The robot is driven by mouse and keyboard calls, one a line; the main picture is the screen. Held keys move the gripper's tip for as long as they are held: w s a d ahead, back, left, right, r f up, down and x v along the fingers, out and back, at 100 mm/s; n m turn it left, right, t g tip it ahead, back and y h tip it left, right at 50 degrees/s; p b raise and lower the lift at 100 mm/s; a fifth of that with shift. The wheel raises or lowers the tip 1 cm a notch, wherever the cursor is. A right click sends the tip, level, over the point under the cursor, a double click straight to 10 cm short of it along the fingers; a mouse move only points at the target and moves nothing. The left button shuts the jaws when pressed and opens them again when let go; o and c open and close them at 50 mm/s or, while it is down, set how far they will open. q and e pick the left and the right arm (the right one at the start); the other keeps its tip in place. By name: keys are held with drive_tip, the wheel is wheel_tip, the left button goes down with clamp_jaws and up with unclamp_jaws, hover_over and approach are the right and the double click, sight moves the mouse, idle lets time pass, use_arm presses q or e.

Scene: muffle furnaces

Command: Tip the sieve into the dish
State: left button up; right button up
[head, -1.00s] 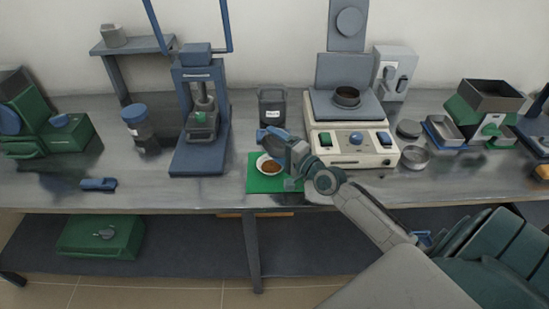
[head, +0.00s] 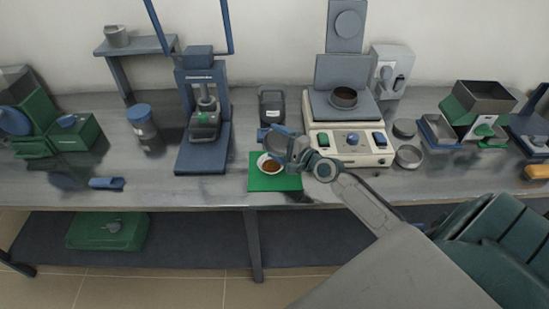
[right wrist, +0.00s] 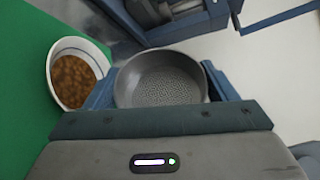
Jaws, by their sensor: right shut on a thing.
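My right gripper (head: 284,150) is shut on a round grey sieve (right wrist: 160,80) and holds it above the back right of a green mat (head: 262,184). The right wrist view shows the sieve between my blue fingers (right wrist: 160,98), its mesh bare with no lumps on it. A white dish (head: 259,164) of brown granules lies on the mat; it also shows in the right wrist view (right wrist: 104,57), left of the sieve. In the head view the sieve is tilted, close beside and above the dish. My left gripper is not in view.
A cream hotplate unit (head: 350,148) stands right of the mat, and a dark lidded container (head: 271,105) behind it. A blue press (head: 203,145) stands to the left. A shallow round pan (head: 408,157) lies further right. The bench front left of the mat is mostly clear.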

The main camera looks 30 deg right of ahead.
idle(0.3)
drive_tip(key=m+p, duration=0.1)
drive_tip(key=p, duration=0.1)
drive_tip(key=m+g+p, duration=0.1)
drive_tip(key=p, duration=0.1)
drive_tip(key=shift+w+d+r, duration=0.3)
drive_tip(key=shift+d+r, duration=0.05)
drive_tip(key=shift+d, duration=0.05)
drive_tip(key=shift+w+d+m+g+y+p, duration=0.15)
drive_tip(key=shift+m+g+y+p, duration=0.15)
drive_tip(key=shift+m+p, duration=0.3)
drive_tip(key=shift+f, duration=0.25)
